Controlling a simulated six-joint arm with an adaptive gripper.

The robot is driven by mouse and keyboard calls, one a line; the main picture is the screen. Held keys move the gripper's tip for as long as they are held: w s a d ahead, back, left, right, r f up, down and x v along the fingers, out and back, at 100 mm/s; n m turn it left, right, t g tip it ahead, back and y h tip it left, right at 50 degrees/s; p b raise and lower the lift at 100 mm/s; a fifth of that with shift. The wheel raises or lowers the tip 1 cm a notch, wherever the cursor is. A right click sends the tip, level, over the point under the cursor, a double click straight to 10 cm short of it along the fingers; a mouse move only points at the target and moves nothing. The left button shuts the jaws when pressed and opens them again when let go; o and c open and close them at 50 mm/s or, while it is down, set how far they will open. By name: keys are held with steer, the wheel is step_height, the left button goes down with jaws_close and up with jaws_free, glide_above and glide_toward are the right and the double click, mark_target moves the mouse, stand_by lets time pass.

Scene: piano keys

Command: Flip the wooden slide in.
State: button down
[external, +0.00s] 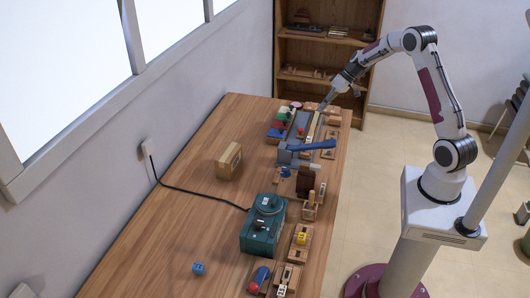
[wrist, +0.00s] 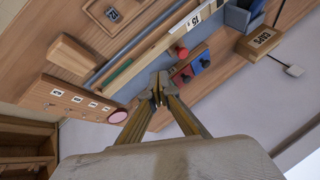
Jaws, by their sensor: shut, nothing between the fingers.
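A long pale wooden bar (wrist: 160,48) with a white number label lies along a grey-blue strip in the wrist view. It may be the wooden slide, but I cannot tell for sure. In the external view the bar (external: 314,127) shows at the far end of the table, below my gripper (external: 321,109). My gripper also shows in the wrist view (wrist: 158,90), its fingertips together and empty. The tips appear beside the strip, close to a red knob (wrist: 182,52) and small red and blue blocks. I cannot tell whether they touch anything.
A blue lever (external: 312,145) crosses the table near the bar. A green machine (external: 263,226) and a cardboard box (external: 229,161) stand nearer the camera. A pink disc (wrist: 118,116) and a labelled wooden board (wrist: 72,98) lie near my fingers. The table's left side is mostly clear.

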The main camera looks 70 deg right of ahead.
mark_target(304, 141)
steer(key=x, duration=0.7)
steer(key=shift+f, duration=0.1)
steer(key=a, duration=0.1)
steer(key=w+a, duration=0.1)
steer(key=shift+w+a+f, duration=0.2)
steer(key=shift+a, duration=0.1)
steer(key=shift+w+a+f, duration=0.1)
steer(key=shift+w+a, duration=0.1)
steer(key=shift+a, duration=0.3)
steer(key=shift+a, duration=0.1)
steer(key=a, duration=0.7)
steer(key=shift+a, duration=0.2)
steer(key=shift+d, duration=0.15)
